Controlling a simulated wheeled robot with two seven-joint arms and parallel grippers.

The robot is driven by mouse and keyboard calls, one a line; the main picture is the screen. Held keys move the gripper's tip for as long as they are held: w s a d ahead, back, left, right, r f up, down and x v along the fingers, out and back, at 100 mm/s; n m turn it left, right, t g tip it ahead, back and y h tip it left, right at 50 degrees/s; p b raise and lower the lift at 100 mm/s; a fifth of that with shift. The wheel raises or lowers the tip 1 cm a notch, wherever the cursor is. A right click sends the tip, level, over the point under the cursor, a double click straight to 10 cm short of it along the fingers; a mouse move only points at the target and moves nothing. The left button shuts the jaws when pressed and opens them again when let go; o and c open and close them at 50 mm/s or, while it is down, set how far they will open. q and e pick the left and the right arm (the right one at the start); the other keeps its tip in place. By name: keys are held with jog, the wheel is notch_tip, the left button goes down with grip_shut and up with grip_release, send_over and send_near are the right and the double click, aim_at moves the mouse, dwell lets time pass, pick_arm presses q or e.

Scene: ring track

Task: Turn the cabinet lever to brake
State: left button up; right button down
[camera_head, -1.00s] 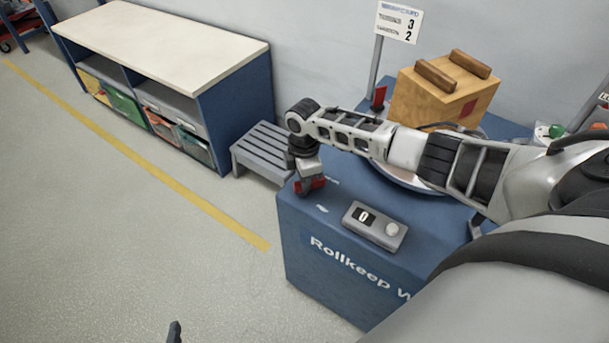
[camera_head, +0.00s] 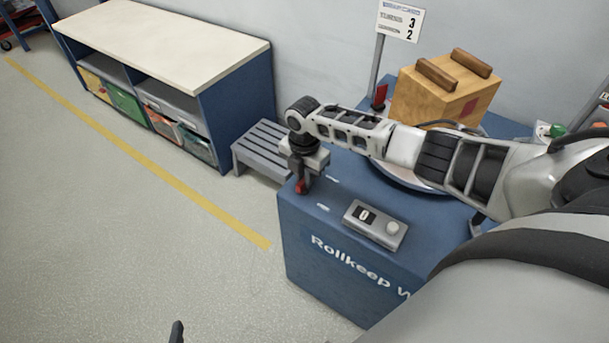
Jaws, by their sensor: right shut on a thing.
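The blue cabinet (camera_head: 335,262) with "Rollkeep" lettering stands at the lower middle. Its lever (camera_head: 300,187), of which only a small red part shows, is at the cabinet's far left corner. My right gripper (camera_head: 301,180) reaches down over that corner and is shut on the lever. The gripper and wrist hide most of the lever and its mount. Small white marks lie on the cabinet top beside it; I cannot read them. My left gripper does not show clearly; only a small dark tip (camera_head: 176,332) pokes in at the bottom edge.
A grey box with a display reading 0 and a knob (camera_head: 374,224) sits on the cabinet top. A wooden box (camera_head: 440,95) stands behind my right arm. A grey slatted step (camera_head: 262,148) and a white-topped shelf unit (camera_head: 165,40) stand left. The floor at left is clear.

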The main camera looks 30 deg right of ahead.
jog(key=shift+a, duration=0.1)
dwell(0.4)
jog(key=c, duration=1.4)
grip_release()
jog(key=shift+r, duration=0.15)
notch_tip(320, 180, up, 16)
jog(key=p, duration=0.2)
jog(key=shift+f, duration=0.2)
